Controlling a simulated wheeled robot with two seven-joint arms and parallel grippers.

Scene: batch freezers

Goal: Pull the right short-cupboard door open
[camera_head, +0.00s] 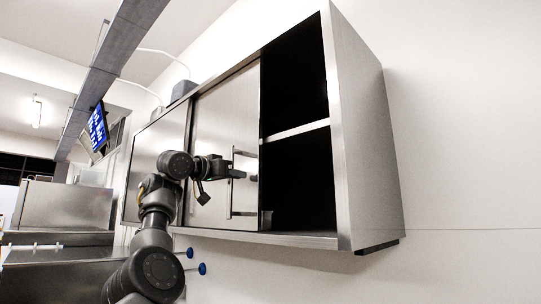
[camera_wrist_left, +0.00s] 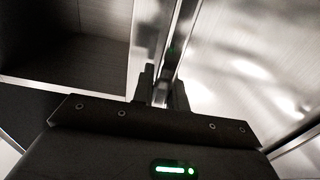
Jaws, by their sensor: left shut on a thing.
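The steel wall cupboard (camera_head: 362,150) fills the middle of the head view. Its right door (camera_head: 225,110) is a flat steel panel standing left of a dark open section with a shelf (camera_head: 300,131). The door has a vertical bar handle (camera_head: 230,200) near its right edge. My left gripper (camera_head: 238,172) reaches from the left across the door and is shut on the handle. In the left wrist view the fingers (camera_wrist_left: 161,95) close around the bar, with bright steel to the right and a dark opening to the left. My right gripper is not in view.
The left door panel (camera_head: 158,145) is left of the right door. A grey overhead beam (camera_head: 112,50) and a blue screen (camera_head: 97,128) hang at the upper left. Steel equipment (camera_head: 62,205) stands at the far left. The wall right of the cupboard is bare.

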